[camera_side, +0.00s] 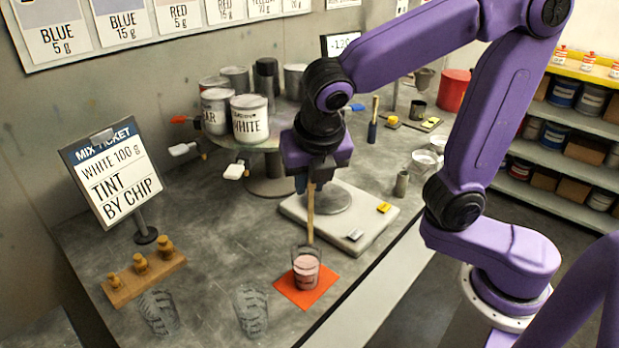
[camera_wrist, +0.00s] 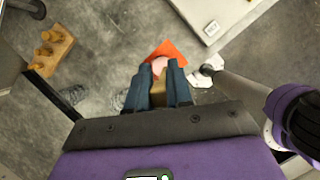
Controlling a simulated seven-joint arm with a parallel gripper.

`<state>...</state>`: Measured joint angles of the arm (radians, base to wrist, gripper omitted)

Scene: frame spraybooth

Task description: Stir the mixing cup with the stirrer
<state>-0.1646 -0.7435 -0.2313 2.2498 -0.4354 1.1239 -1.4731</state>
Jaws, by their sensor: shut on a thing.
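The mixing cup (camera_side: 306,272) is clear, holds pink paint and stands upright on an orange mat (camera_side: 325,294). In the wrist view the pink paint (camera_wrist: 160,65) shows just beyond my fingertips. My gripper (camera_side: 309,183) is shut on the stirrer (camera_side: 310,212), a thin wooden stick hanging nearly upright. In the wrist view the stirrer (camera_wrist: 158,96) sits between the fingers (camera_wrist: 162,72). Its lower end comes down to about the cup's rim; I cannot tell whether it is inside. The fingers hide part of the cup in the wrist view.
A white scale (camera_side: 360,232) lies just behind the cup. Two clear empty cups (camera_side: 251,310) (camera_side: 159,312) stand to the left, near a wooden block with brass weights (camera_side: 140,275). A ticket stand (camera_side: 105,180) and a paint-can carousel (camera_side: 270,180) stand farther back.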

